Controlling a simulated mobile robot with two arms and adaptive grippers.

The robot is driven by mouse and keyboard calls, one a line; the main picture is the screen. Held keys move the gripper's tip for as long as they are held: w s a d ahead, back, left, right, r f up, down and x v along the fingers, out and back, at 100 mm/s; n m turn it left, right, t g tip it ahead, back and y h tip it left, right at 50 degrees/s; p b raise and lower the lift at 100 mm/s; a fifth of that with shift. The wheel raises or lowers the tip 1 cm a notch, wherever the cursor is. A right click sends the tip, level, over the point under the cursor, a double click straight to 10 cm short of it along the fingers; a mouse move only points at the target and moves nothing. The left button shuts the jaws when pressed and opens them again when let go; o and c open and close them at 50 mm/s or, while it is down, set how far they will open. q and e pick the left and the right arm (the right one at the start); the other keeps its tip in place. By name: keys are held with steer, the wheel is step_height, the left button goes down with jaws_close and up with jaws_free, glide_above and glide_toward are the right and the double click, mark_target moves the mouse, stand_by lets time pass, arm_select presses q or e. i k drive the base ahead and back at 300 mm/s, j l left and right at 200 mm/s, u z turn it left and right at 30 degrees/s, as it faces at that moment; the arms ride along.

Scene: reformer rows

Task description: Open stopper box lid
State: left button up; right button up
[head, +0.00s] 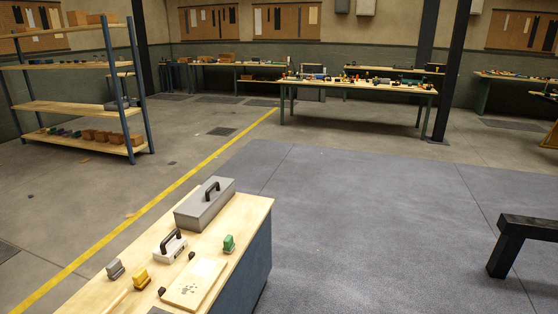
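A grey box (206,208) with a closed lid and a black handle on top stands at the far end of the wooden workbench (248,212). A smaller white block or box (170,250) with a black handle stands in front of it. No label is readable, so I cannot tell for sure which one is the stopper box. Neither of my grippers is in view.
The workbench also holds a green piece (229,243), a yellow piece (141,279), a grey piece (115,269) and a pale board (195,284). A shelf rack (85,108) stands left. A dark low frame (520,228) stands right. The grey floor between is clear.

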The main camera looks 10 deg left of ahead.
mark_target(198, 203)
steer(key=i+u, duration=0.1)
steer(key=i, duration=0.5)
steer(key=i+l+u, duration=0.1)
steer(key=i, duration=0.5)
steer(key=i+l+u, duration=0.15)
steer(key=i, duration=0.45)
